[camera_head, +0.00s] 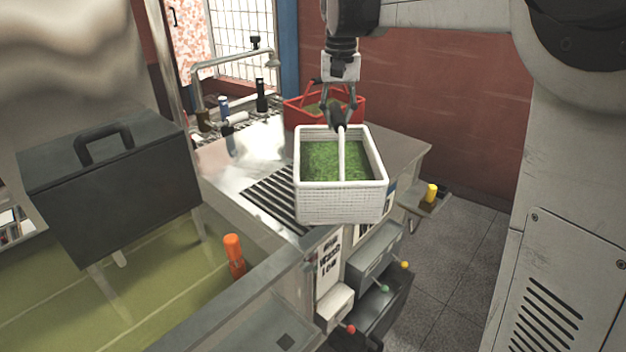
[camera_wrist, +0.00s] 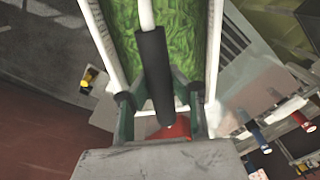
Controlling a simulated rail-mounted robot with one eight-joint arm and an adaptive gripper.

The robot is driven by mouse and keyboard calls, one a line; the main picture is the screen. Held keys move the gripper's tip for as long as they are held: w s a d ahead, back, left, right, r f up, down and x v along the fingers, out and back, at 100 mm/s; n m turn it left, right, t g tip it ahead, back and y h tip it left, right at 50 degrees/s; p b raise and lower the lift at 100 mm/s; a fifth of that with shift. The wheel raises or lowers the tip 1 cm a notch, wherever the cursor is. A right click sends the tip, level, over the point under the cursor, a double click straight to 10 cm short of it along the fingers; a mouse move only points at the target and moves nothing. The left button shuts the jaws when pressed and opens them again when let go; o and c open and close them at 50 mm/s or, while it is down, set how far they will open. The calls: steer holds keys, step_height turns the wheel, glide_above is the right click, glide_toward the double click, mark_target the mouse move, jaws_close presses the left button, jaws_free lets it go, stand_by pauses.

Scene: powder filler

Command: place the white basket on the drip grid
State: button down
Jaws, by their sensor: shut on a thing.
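The white basket (camera_head: 340,206) is filled with green leafy stuff and hangs from my gripper (camera_head: 340,122) in the head view. My gripper is shut on the basket's handle, and the basket looks level. In the wrist view the basket's white rim (camera_wrist: 105,45) shows beyond the dark handle grip (camera_wrist: 153,75), which lies between my fingers (camera_wrist: 160,110). The drip grid (camera_head: 272,203) is a dark slatted strip in the metal counter, left of the basket. The basket hides part of the counter; the gap between them is hard to judge.
A red basket (camera_head: 293,112) with green contents stands behind on the metal counter (camera_head: 240,152). A tap (camera_head: 225,65) and several bottles stand at the back left.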

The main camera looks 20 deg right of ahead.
steer(key=w+a+r+m+p, duration=0.3)
steer(key=a+m, duration=0.1)
steer(key=a, duration=0.3)
steer(key=w+a+r+m+p, duration=0.2)
steer(key=w+a+m+p, duration=0.15)
steer(key=a, duration=0.25)
steer(key=w+d+f+m+p, duration=0.1)
steer(key=w+d+f+p, duration=0.1)
steer(key=d+f, duration=0.8)
steer(key=shift+f+p, duration=0.3)
steer(key=shift+p, duration=0.2)
steer(key=shift+d+f, duration=0.1)
steer(key=shift+f, duration=0.1)
steer(key=c, duration=1.7)
jaws_free()
steer(key=shift+o, duration=0.2)
